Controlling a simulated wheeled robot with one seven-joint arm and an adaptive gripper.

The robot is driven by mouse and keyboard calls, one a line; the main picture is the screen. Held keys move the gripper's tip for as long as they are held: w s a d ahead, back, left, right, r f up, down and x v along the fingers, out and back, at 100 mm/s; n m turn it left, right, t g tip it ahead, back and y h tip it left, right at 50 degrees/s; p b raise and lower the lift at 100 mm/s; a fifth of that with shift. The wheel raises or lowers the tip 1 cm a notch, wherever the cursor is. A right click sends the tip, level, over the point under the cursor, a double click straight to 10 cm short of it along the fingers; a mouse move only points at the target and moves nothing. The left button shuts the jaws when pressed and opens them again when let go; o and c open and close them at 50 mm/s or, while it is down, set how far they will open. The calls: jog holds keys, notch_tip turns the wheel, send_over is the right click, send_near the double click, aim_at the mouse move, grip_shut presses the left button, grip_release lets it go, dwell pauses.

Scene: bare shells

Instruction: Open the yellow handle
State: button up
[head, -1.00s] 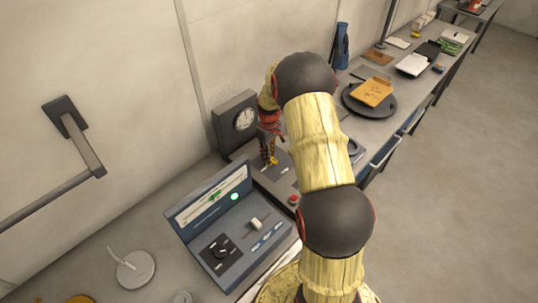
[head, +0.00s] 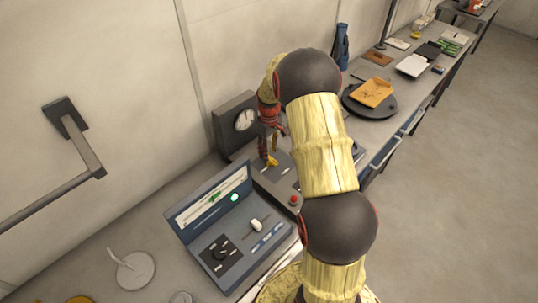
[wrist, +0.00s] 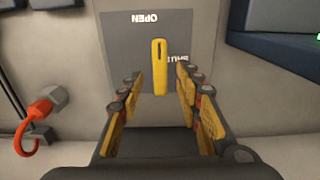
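The yellow handle (wrist: 160,66) stands out from a grey plate (wrist: 190,26) marked OPEN and SHUT, with the words upside down in the wrist view. The handle partly covers the word SHUT. My gripper (wrist: 159,84) is open, and its lower end of the handle shows between the two fingertips with a gap on each side. I see no contact, and cannot tell how deep the fingers reach. In the head view the handle (head: 272,160) shows just below my gripper (head: 267,146), whose fingers are small and partly unclear there.
A grey box with a round dial (head: 243,119) stands close behind my gripper. A blue console (head: 232,240) with a screen is at the front left, and a red button (head: 294,200) is beside it. A red-orange hooked thing (wrist: 42,112) shows at left in the wrist view.

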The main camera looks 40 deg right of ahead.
notch_tip(320, 180, up, 9)
jog(key=shift+f, duration=0.2)
dwell(0.6)
jog(key=s+a+r+m+t+b, duration=0.1)
jog(key=s+a+r+b, duration=0.3)
jog(key=s+a, duration=0.9)
jog(key=s+a+r+t+b, duration=0.4)
jog(key=s+a+b, duration=0.4)
jog(key=s+a, duration=0.5)
jog(key=shift+s+a+r+m+t, duration=0.3)
jog(key=shift+s+a+r+m, duration=0.15)
jog(key=shift+s, duration=0.25)
